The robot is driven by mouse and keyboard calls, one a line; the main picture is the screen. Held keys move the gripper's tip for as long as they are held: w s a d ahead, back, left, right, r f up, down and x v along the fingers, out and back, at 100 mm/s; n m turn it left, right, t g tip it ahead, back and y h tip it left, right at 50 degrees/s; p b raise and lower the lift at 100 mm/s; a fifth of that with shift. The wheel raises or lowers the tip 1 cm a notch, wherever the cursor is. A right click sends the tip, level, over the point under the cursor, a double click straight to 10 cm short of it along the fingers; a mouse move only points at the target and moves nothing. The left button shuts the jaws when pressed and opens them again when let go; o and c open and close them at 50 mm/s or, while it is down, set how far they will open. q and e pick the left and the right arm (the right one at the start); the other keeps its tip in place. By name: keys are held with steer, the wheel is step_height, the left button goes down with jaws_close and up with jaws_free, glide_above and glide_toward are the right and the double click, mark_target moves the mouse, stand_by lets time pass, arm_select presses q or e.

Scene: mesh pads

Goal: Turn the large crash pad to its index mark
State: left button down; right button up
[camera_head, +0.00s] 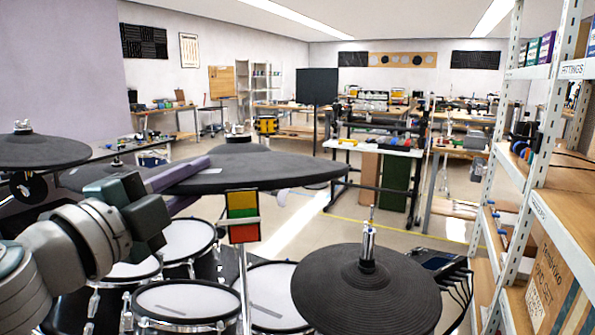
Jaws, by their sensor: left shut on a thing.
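The large crash pad (270,171) is a wide dark disc seen nearly edge-on at left centre, with a raised centre at its back and a small pale mark on its top. My left gripper (196,181) comes in from the left and is shut on the near left edge of the pad, one purple-grey finger above and one below. A panel with green, yellow and red bands (243,216) stands upright at the pad's near edge; a white strip crosses it. I cannot tell which mark is the index mark. My right gripper is not in view.
Another black cymbal pad (366,292) is at the front, with a rod rising from its centre. A dark cymbal pad (38,150) is at the far left. White-topped drums (187,303) lie below. A metal shelf (540,190) borders the right; benches fill the back.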

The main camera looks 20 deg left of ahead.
mark_target(212, 180)
arm_select(q)
steer(key=shift+r, duration=0.35)
stand_by(0.3)
steer(key=shift+w+d+r+p, duration=0.1)
steer(key=shift+d+r+p, duration=0.05)
steer(key=shift+p, duration=0.2)
steer(key=y, duration=0.1)
steer(key=d+n+y+p, duration=0.1)
steer(key=shift+w+d+r+n+y, duration=0.15)
steer(key=shift+w+d+n+y, duration=0.1)
steer(key=shift+d+n+y, duration=0.05)
steer(key=shift+w+d+n+y, duration=0.25)
steer(key=shift+d+n+y, duration=0.15)
steer(key=shift+d+y, duration=0.45)
steer(key=shift+a, duration=0.2)
